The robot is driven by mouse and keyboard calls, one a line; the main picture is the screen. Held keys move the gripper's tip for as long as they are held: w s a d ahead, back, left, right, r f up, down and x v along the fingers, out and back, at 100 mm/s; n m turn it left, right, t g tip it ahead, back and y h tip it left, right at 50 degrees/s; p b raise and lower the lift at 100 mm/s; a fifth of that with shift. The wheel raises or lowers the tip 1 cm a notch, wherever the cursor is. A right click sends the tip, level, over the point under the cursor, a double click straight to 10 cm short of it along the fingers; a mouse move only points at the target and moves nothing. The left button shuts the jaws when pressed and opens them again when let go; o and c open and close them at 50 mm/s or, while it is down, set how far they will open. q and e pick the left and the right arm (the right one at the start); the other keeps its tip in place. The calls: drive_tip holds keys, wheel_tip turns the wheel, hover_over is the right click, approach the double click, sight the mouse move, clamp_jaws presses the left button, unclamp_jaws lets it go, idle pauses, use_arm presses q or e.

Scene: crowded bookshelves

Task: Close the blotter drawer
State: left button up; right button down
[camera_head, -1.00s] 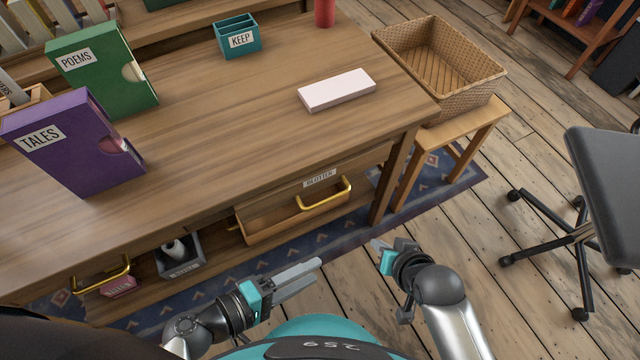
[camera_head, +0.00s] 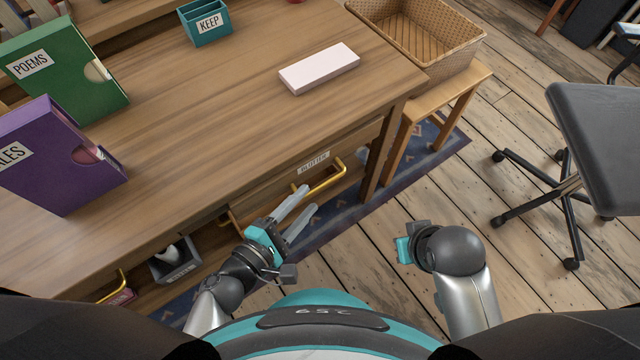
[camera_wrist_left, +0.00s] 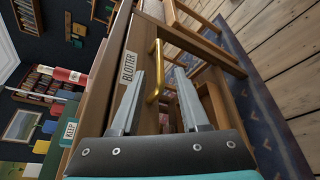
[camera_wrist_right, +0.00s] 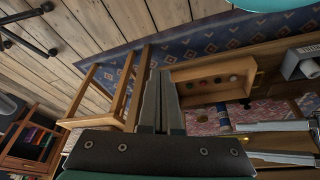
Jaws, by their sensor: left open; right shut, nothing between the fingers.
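The blotter drawer front (camera_head: 290,178) is under the desktop's front edge, with a white BLOTTER label (camera_head: 314,162) and a gold bar handle (camera_head: 338,178). I cannot tell from here how far it stands out. My left gripper (camera_head: 308,200) is open in front of the drawer, just below the handle in the head view. In the left wrist view the handle (camera_wrist_left: 154,70) shows between the two fingers (camera_wrist_left: 158,76); contact is not visible. My right gripper (camera_head: 408,238) is shut and empty, well to the right of the drawer; its fingers (camera_wrist_right: 160,75) lie together in the right wrist view.
The desktop bears a pink-white block (camera_head: 320,68), a teal KEEP box (camera_head: 206,22), and green (camera_head: 65,75) and purple (camera_head: 60,155) cases. A wicker basket (camera_head: 420,35) sits on a stool right of the desk. An office chair (camera_head: 600,145) stands farther right. Wooden floor between is clear.

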sight(315, 192)
use_arm(q)
drive_tip(key=shift+b+x, duration=0.35)
drive_tip(key=shift+x, duration=2.65)
use_arm(e)
drive_tip(key=shift+r, duration=0.9)
use_arm(q)
clamp_jaws()
